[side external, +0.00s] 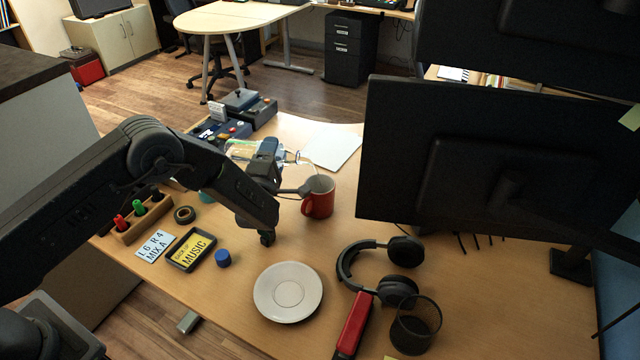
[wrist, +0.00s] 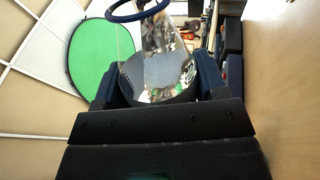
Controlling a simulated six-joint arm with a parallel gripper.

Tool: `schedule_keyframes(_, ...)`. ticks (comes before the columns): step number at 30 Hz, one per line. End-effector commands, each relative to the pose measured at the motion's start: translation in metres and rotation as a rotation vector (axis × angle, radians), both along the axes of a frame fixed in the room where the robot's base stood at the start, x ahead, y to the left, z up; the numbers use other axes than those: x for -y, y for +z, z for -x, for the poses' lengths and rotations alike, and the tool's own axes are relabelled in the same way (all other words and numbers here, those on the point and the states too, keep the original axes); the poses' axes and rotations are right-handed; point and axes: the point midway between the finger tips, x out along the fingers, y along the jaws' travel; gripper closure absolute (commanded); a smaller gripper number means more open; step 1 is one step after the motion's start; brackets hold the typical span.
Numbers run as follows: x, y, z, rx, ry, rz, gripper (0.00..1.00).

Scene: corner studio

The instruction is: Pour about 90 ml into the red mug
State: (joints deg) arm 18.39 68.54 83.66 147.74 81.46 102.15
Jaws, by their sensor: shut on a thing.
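The red mug (side external: 319,205) stands upright on the wooden desk, right of my gripper. My gripper (side external: 275,165) is shut around a clear bottle (side external: 242,149). The mug is not identifiable in the wrist view.
A white saucer (side external: 262,297), black headphones (side external: 345,268), a red stapler (side external: 354,325) and a mesh cup (side external: 415,338) lie in front. A monitor (side external: 480,160) stands right. A small tray (side external: 176,262) and blue cap (side external: 223,258) lie left. White paper (side external: 333,148) lies behind the mug.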

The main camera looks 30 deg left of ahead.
Motion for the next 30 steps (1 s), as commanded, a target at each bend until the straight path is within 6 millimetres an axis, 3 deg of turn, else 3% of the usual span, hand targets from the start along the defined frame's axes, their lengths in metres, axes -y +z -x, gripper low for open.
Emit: schedule_keyframes(30, -0.0053, 0.0018, 0.0008, -0.005, 0.001, -0.033, 0.68)
